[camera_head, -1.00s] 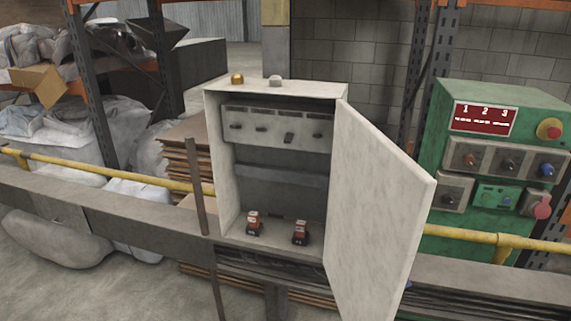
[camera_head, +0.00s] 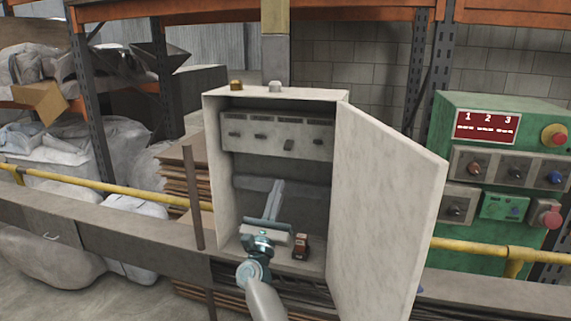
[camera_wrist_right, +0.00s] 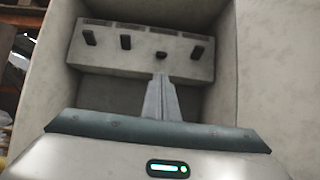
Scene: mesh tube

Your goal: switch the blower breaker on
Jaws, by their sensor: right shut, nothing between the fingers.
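The breaker cabinet (camera_head: 214,160) stands open, its door (camera_head: 385,200) swung to the right. Inside is a pale breaker panel (camera_head: 270,150) with a row of several dark levers. The third lever from the left (camera_head: 289,145) sits lower than its neighbours in the head view; in the wrist view this lever (camera_wrist_right: 161,55) looks short and foreshortened. The labels above are too small to read, so I cannot tell which is the blower breaker. My right gripper (camera_head: 278,184) is shut and empty inside the cabinet, its fingertips (camera_wrist_right: 160,77) below the third lever, seemingly apart from it. My left gripper is out of view.
A red-and-black device (camera_head: 301,246) stands on the cabinet floor, right of my gripper. Brass (camera_head: 237,85) and grey (camera_head: 275,87) knobs top the cabinet. A green control box (camera_head: 480,150) stands right, beyond the door. A yellow rail (camera_head: 110,189) runs behind the cabinet.

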